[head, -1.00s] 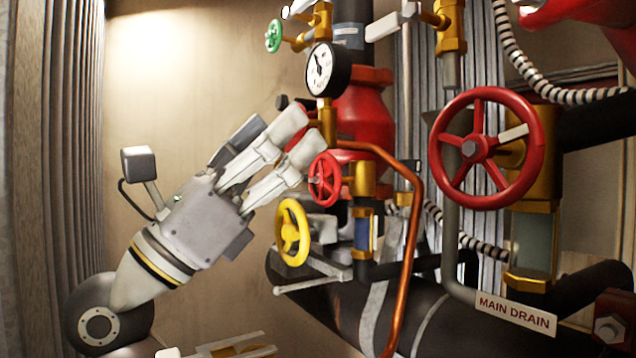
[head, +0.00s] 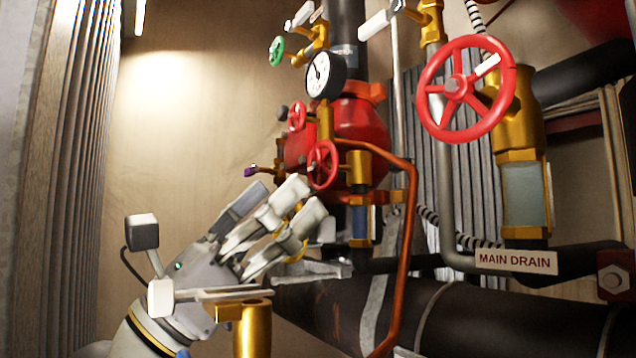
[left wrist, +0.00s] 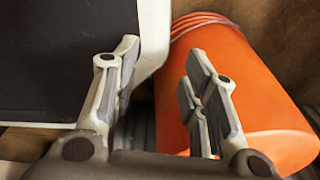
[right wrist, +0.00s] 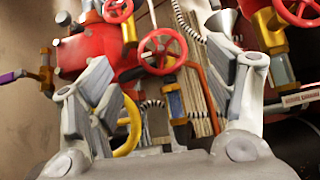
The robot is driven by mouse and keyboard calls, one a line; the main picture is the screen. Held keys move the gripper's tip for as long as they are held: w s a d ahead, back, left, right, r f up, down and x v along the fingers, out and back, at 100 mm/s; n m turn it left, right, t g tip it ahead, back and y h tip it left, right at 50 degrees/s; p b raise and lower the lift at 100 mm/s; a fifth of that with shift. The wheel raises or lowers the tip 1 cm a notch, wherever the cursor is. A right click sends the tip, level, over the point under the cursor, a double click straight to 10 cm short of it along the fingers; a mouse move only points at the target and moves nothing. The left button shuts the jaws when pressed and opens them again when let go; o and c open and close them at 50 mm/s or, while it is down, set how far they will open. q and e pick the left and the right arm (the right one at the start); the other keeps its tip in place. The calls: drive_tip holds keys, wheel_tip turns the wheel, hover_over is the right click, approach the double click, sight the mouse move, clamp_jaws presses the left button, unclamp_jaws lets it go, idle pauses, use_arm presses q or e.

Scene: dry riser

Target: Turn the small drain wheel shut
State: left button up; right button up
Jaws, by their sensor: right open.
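Several small handwheels show on the red riser. A small red one (head: 323,164) is in the middle of the head view, upright on a brass valve; it also shows in the right wrist view (right wrist: 162,50). A yellow wheel (right wrist: 130,125) sits lower, in the head view mostly hidden behind my right gripper. I cannot tell by label which is the small drain wheel. My right gripper (head: 285,200) is open and empty, below and left of the red wheel, with the yellow wheel showing between its fingers in the right wrist view. My left gripper (left wrist: 165,75) is open and empty.
A large red wheel (head: 466,90) stands right, above a "MAIN DRAIN" sign (head: 516,262). Another small red wheel (head: 297,116), a gauge (head: 326,75), a copper pipe (head: 408,260) and a brass fitting (head: 252,330) are near. An orange bucket (left wrist: 240,80) is by my left gripper.

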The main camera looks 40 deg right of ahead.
sight(317, 166)
drive_tip(key=p+x, duration=0.2)
drive_tip(key=x, duration=0.5)
drive_tip(key=shift+s+r, duration=0.1)
drive_tip(key=shift+r, duration=0.05)
drive_tip(key=shift+c, duration=0.2)
drive_tip(key=c, duration=1)
drive_tip(key=m+g+b, duration=0.1)
drive_tip(key=m+g, duration=0.2)
drive_tip(key=shift+y, duration=0.3)
drive_tip(key=m+g+y, duration=0.1)
drive_tip(key=m+g, duration=0.2)
drive_tip(key=shift+m, duration=0.4)
drive_tip(key=shift+m+g+y, duration=0.9)
drive_tip(key=shift+m+g, duration=0.4)
drive_tip(key=shift+m, duration=0.1)
drive_tip(key=o, duration=1)
drive_tip(key=shift+o, duration=0.2)
